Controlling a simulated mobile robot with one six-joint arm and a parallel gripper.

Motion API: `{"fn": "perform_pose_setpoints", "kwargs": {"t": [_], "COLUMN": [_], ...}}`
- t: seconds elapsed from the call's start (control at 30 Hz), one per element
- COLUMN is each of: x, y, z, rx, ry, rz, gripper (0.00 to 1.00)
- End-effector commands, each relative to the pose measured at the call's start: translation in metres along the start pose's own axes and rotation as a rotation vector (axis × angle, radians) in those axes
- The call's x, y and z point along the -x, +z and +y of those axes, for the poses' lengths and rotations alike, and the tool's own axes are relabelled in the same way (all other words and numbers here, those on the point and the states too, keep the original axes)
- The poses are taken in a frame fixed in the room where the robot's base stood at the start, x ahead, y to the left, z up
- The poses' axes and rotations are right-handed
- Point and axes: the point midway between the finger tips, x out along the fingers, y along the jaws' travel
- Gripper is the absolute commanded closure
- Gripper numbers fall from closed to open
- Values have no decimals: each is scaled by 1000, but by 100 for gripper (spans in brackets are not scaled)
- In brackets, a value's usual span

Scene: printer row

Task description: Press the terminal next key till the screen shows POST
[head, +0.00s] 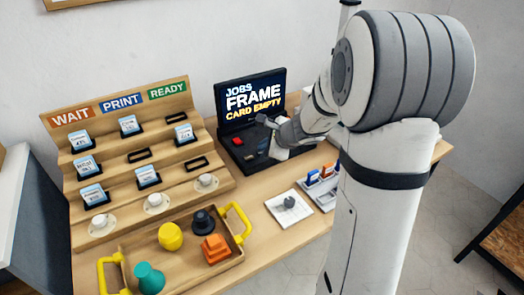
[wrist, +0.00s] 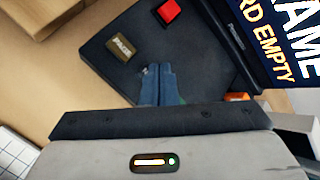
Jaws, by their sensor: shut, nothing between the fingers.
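The dark terminal (head: 232,129) stands on the table against the wall. Its screen (head: 251,96) reads JOBS, FRAME, CARD EMPTY; part of this text also shows in the wrist view (wrist: 275,40). On its keypad are a red key (head: 238,141), also in the wrist view (wrist: 169,11), and an olive key with a small, unclear label (wrist: 121,48). My gripper (wrist: 158,70) is shut and empty, its blue-grey fingertips over the dark keypad, below and right of the olive key. I cannot tell whether they touch it. Whatever lies under the fingers is hidden.
Left is a stepped wooden rack (head: 130,155) marked WAIT, PRINT, READY, holding several cards. In front lies a wooden tray (head: 128,250) with yellow handles and coloured pieces. A white tile (head: 289,209) lies before the terminal. My arm covers the table's right part.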

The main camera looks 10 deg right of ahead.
Motion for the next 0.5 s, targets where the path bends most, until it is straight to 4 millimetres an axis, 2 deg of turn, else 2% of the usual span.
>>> {"fn": "perform_pose_setpoints", "kwargs": {"t": [0.1, 0.5], "x": [6, 7], "y": [5, 6], "z": [-4, -6], "rx": [1, 1], "ry": [-1, -1], "rz": [-1, -1], "gripper": [100, 100]}}
